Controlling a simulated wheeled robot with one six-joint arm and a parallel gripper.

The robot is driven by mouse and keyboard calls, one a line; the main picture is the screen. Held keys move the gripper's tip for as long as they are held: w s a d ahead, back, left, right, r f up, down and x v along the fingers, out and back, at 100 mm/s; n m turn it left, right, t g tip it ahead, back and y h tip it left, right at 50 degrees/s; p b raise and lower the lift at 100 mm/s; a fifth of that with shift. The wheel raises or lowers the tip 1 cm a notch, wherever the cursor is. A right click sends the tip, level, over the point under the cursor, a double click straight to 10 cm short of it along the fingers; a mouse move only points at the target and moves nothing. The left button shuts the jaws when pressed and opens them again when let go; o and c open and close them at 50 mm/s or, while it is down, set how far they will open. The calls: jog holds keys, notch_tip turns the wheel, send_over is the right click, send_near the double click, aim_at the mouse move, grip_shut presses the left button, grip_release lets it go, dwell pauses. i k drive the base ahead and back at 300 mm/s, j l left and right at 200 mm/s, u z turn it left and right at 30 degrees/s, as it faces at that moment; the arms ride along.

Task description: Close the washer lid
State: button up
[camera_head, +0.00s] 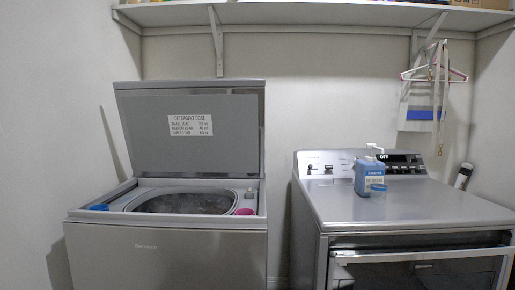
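The washer (165,256) is the grey topload machine at left. Its lid (190,108) stands upright at the back, open, with a white label of detergent doses on its inner face. The round tub opening (185,203) shows below the lid. A blue round item (98,207) sits at the left of the washer's top rim, and a pink round item (244,211) sits at the right front of the opening. My gripper is not in view.
A grey dryer (430,205) stands at right, with a blue bottle (369,177) on top. A gap separates the machines. A white shelf (300,14) runs along the wall above. Hangers (434,75) hang at right. The space above the washer's front is clear.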

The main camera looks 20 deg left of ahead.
aim_at(196, 128)
jog(key=u, duration=1.4)
